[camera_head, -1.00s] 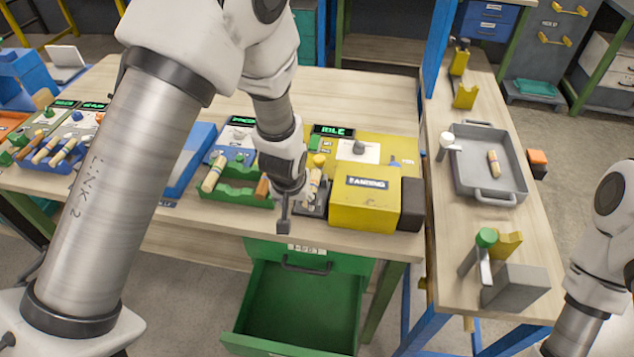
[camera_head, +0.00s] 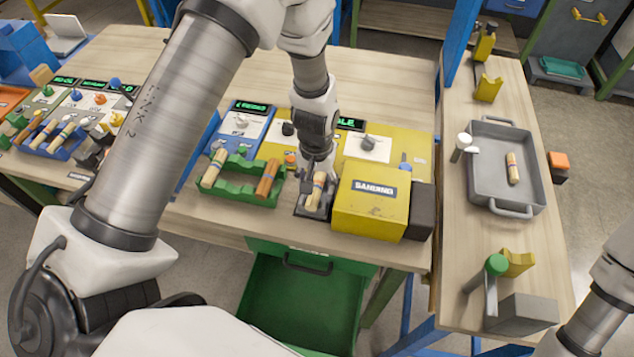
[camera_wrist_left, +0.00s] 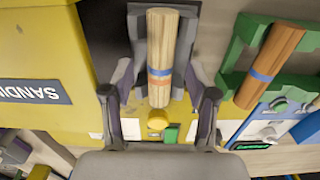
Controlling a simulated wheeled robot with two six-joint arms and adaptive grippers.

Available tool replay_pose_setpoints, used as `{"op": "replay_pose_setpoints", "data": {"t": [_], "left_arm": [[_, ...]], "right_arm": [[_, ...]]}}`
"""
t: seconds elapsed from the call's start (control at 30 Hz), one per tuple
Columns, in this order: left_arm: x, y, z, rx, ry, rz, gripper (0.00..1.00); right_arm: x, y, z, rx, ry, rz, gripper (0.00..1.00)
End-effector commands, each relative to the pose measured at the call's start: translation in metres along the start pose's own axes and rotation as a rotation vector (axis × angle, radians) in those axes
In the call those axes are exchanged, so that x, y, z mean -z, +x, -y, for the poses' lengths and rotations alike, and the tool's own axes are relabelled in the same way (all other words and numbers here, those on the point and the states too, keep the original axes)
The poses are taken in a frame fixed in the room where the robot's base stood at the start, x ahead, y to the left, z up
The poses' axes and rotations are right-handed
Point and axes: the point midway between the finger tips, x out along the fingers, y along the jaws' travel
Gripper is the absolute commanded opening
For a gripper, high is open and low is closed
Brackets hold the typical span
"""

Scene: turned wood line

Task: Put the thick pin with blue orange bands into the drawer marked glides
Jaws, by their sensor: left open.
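A thick pale wooden pin (camera_wrist_left: 165,45) lies in a dark holder beside the yellow sanding box; an orange-red band and a bluish band show near its lower end in the wrist view. It also shows in the head view (camera_head: 316,192). My left gripper (camera_wrist_left: 158,98) is open, its fingers on either side of the pin's banded end; I cannot tell whether they touch it. In the head view the left gripper (camera_head: 318,168) is just above the holder. A green drawer (camera_head: 297,312) stands open and empty under the table; its label is unreadable. My right gripper is out of view.
A green rack (camera_head: 238,188) with a pale pin and a brown pin stands left of the holder. The yellow sanding box (camera_head: 368,208) is close on the right. A grey tray (camera_head: 482,190) with one pin lies on the side table.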

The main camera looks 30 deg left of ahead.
Motion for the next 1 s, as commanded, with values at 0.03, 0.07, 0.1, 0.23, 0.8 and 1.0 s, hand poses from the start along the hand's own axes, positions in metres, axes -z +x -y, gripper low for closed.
{"op": "replay_pose_setpoints", "data": {"t": [0.03,0.07,0.1,0.23,0.8,1.0], "left_arm": [[0.0,0.005,0.0,0.0,0.0,0.001,0.58],[0.0,0.008,0.0,0.0,-0.001,0.0,0.58],[0.0,0.01,0.0,0.0,0.0,-0.001,0.58],[0.0,0.011,0.0,0.0,0.0,-0.002,0.58],[0.001,0.009,0.0,0.0,0.0,-0.003,0.0],[0.002,-0.012,0.0,-0.002,0.001,-0.007,0.0]], "right_arm": [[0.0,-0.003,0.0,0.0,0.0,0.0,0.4],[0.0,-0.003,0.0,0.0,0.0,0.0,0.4],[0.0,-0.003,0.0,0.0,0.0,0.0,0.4],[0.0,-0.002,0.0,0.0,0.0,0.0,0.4],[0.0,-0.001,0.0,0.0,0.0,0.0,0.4],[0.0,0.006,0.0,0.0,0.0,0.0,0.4]]}}
